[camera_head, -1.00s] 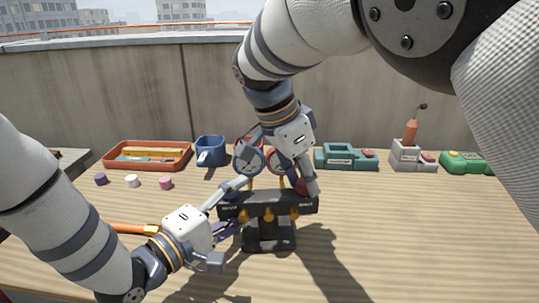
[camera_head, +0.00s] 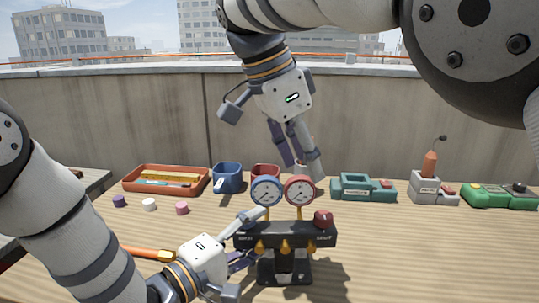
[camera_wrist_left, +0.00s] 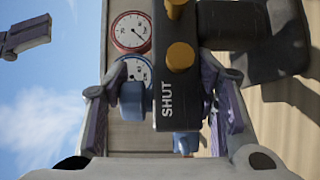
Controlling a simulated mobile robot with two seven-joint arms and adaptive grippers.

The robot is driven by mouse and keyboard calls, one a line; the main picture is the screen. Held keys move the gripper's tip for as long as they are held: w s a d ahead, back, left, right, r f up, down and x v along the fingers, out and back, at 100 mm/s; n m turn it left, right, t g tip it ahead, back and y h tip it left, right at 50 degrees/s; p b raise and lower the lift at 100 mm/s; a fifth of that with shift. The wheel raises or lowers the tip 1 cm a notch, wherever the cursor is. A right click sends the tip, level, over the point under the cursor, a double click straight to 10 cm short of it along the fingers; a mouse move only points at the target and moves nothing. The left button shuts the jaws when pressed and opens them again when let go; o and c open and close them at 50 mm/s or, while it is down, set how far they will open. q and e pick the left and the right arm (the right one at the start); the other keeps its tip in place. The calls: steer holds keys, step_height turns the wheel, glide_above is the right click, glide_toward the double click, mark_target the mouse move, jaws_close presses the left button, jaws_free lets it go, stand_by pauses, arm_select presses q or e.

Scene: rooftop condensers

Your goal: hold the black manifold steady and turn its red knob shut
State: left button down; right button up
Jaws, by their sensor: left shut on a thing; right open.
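The black manifold (camera_head: 287,238) stands upright on the table, with a blue-rimmed gauge (camera_head: 266,191) and a red-rimmed gauge (camera_head: 299,191) on top. Its red knob (camera_head: 323,219) is at the right end, uncovered. My left gripper (camera_head: 245,240) is shut on the manifold's left end. The left wrist view shows the fingers either side of the black body (camera_wrist_left: 168,95), by a "SHUT" label and a blue knob (camera_wrist_left: 132,101). My right gripper (camera_head: 272,143) is open and empty, raised above and behind the manifold, apart from the red knob.
Behind stand an orange tray (camera_head: 128,187), a blue mug (camera_head: 227,178), a teal block (camera_head: 352,187), a grey holder with an orange tool (camera_head: 429,163) and a green box (camera_head: 485,196). Small caps (camera_head: 150,205) lie left. An orange-handled tool (camera_head: 150,254) lies near my left arm. The right foreground is clear.

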steer(key=shift+r, duration=0.15)
arm_select(q)
steer(key=shift+c, duration=0.7)
jaws_free()
steer(key=p+v, duration=0.2)
steer(key=v, duration=0.7)
arm_select(e)
step_height(320, 180, up, 7)
steer(key=s+t, duration=0.1)
steer(key=shift+s+f, duration=0.2)
steer(key=shift+s, duration=0.1)
